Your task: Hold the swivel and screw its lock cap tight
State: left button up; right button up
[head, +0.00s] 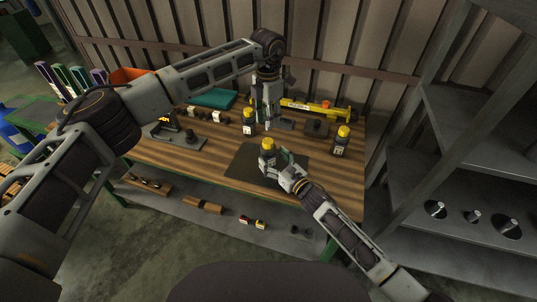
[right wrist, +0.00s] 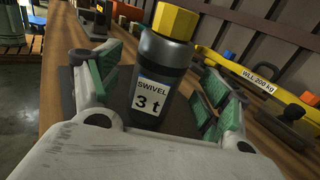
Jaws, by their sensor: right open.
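The swivel (head: 267,157), a dark bottle-shaped body, stands upright on the dark mat (head: 240,170) at the front of the workbench. The right wrist view shows its label (right wrist: 147,97), "SWIVEL 3 t". The yellow lock cap (right wrist: 170,20) sits on its top; whether it is tight cannot be told. My right gripper (head: 278,161) is open, with its green-padded fingers (right wrist: 160,75) on either side of the swivel body. A gap shows on the right side. My left gripper (head: 267,122) points down above the bench, behind the swivel and apart from it; its opening is unclear.
Two similar yellow-capped bodies stand on the bench, one (head: 249,124) close to my left gripper and one (head: 341,143) at right. A yellow beam (head: 312,108) lies at the back. A dark fixture (head: 178,135) stands at left. Grey shelves (head: 470,165) stand right.

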aim_at(273, 158)
jog(key=shift+x, duration=1.55)
jog(key=shift+c, duration=0.4)
jog(key=c, duration=1.4)
